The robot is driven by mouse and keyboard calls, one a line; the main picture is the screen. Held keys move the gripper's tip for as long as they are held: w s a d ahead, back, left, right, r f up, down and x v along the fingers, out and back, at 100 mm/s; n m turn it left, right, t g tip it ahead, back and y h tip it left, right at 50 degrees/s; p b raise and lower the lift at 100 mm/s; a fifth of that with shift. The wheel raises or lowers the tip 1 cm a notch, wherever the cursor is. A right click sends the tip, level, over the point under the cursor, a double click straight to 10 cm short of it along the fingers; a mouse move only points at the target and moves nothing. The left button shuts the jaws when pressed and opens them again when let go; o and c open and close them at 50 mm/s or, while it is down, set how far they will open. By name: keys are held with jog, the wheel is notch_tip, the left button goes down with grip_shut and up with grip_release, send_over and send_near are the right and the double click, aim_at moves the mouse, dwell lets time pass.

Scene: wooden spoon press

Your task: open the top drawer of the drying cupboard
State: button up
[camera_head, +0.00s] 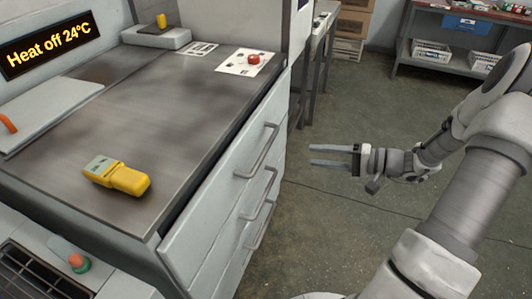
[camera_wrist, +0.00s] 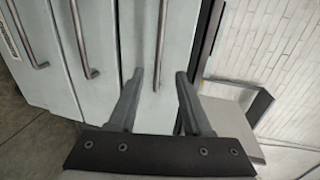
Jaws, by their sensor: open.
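The drying cupboard (camera_head: 110,110) fills the left of the head view, with pale drawers stacked under its metal worktop. The top drawer (camera_head: 215,190) has a grey bar handle (camera_head: 257,152); a dark strip runs between its front and the worktop. My gripper (camera_head: 312,155) is open and empty, pointing at the drawers, with a gap between its fingertips and the handle. In the wrist view the top drawer handle (camera_wrist: 161,45) is the rightmost bar, lined up between the fingertips of my gripper (camera_wrist: 158,78). I see no contact.
Lower drawer handles (camera_head: 258,197) project below the top one. A yellow handheld device (camera_head: 117,177) lies on the worktop, with a red button (camera_head: 254,59) farther back. A workbench (camera_head: 455,35) stands at the back right. The floor (camera_head: 330,220) beside the drawers is clear.

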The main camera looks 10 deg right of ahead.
aim_at(265, 149)
jog(key=b+x, duration=0.2)
jog(key=x, duration=1.4)
jog(key=shift+s+b, duration=0.1)
jog(key=shift+b, duration=0.25)
grip_shut()
dwell(0.5)
